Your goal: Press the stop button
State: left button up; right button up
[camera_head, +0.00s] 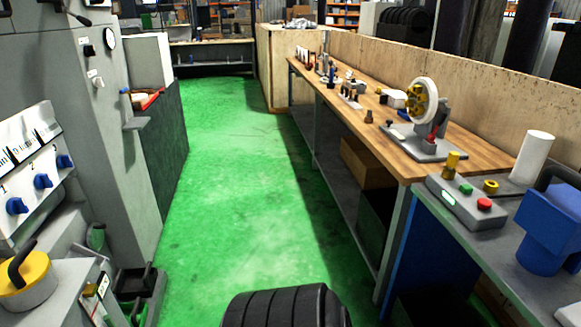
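A grey control box (463,211) sits at the near end of the bench on the right. A red button (484,204), which looks like the stop button, is on its top near the right corner. A green button (466,188) is just behind and left of the red one. A small lit green panel (448,199) is on the box's front. Neither of my grippers is in view, and nothing touches the control box.
A blue tool (548,232) and a white cylinder (532,157) stand right of the box. Yellow parts (452,162) stand close behind it. A wooden workbench (383,132) carries several tools. The grey machine (95,110) is at left. The green floor (235,190) is clear.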

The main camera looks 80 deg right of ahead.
aim_at(484, 203)
jog(key=z, duration=3.9)
